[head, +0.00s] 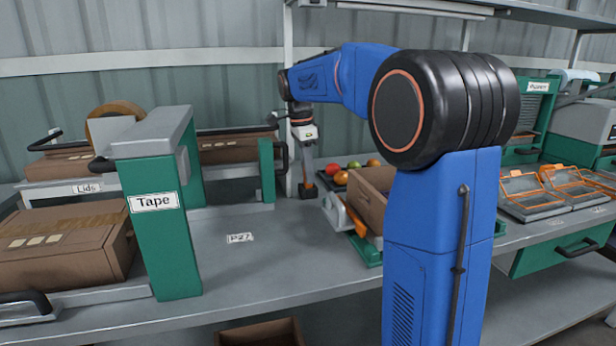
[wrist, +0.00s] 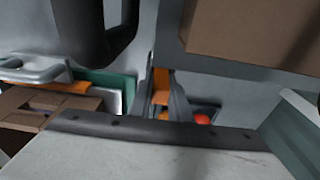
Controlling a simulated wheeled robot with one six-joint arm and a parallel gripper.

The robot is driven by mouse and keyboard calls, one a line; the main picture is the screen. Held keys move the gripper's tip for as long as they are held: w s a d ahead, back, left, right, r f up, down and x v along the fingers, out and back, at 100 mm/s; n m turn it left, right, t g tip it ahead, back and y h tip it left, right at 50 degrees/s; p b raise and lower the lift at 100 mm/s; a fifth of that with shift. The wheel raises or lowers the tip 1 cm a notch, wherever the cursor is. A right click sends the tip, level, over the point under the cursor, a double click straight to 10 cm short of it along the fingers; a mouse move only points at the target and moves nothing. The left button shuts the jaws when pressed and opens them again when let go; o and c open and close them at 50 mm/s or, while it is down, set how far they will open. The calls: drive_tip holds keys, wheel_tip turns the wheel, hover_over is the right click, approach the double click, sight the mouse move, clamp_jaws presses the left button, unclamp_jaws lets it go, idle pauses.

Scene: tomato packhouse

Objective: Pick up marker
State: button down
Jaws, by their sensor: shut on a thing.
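My gripper (head: 306,172) points down at the back of the grey bench, beside a green post. In the wrist view its narrow grey fingers (wrist: 168,100) are close together, shut on a small orange thing (wrist: 160,84) that I take to be the marker. Only a little of it shows between the fingers. In the head view a small dark block (head: 307,191) stands right below the fingertips; I cannot tell whether the held thing touches it.
A green Tape stand (head: 158,235) and cardboard boxes (head: 65,245) stand at the left. Tomatoes (head: 340,178) and an open carton (head: 371,195) are just right of my gripper. Orange-framed trays (head: 540,192) lie at the right. The bench around the P27 label (head: 240,238) is clear.

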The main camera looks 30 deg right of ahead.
wheel_tip(320, 180, up, 15)
drive_tip(key=shift+f, duration=0.2)
idle(1.1)
drive_tip(key=shift+s, duration=0.1)
